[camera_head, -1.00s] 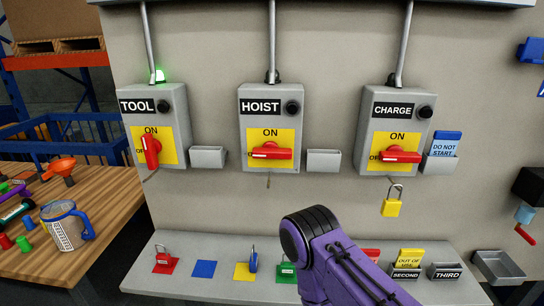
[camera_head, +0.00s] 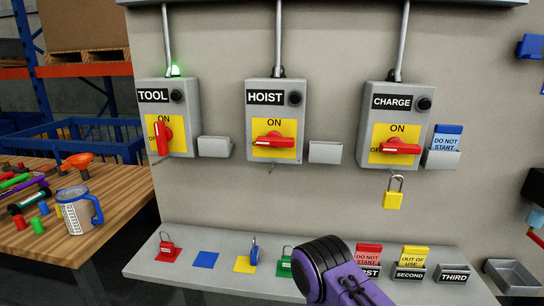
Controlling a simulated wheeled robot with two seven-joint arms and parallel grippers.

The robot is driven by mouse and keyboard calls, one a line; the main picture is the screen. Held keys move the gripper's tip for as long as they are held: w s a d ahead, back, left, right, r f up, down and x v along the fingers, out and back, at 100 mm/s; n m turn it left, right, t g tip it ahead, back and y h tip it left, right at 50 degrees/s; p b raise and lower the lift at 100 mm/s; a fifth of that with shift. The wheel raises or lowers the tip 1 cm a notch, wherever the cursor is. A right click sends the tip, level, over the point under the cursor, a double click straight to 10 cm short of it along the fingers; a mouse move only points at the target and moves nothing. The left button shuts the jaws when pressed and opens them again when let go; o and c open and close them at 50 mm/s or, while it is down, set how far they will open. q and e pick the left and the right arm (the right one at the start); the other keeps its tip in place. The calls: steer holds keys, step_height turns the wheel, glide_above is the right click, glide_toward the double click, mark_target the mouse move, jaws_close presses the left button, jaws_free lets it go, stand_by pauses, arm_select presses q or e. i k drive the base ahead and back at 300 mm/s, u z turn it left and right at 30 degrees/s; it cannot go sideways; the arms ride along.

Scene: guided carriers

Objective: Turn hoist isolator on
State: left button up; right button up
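The hoist isolator (camera_head: 276,118) is the middle grey box on the wall, labelled HOIST. Its red handle (camera_head: 273,140) lies level across the yellow plate, below the word ON. No lit lamp shows above it. The tool isolator (camera_head: 168,117) at left has its red handle upright and a green lamp (camera_head: 176,70) lit above. The charge isolator (camera_head: 395,126) at right has its handle level, and a yellow padlock (camera_head: 393,199) hangs below it. One purple and black arm of mine reaches in from the bottom, below the hoist box; no gripper fingers show.
A grey shelf (camera_head: 205,279) below holds a red padlock (camera_head: 167,243), a blue padlock (camera_head: 254,251), a green padlock (camera_head: 285,265) and tag holders. An empty grey holder (camera_head: 325,152) sits right of the hoist box. A wooden table (camera_head: 105,240) with a mug (camera_head: 78,211) stands at left.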

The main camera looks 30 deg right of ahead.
mark_target(274, 138)
steer(key=k, duration=0.8)
steer(key=z, duration=0.8)
steer(key=i, duration=0.95)
steer(key=z, duration=0.8)
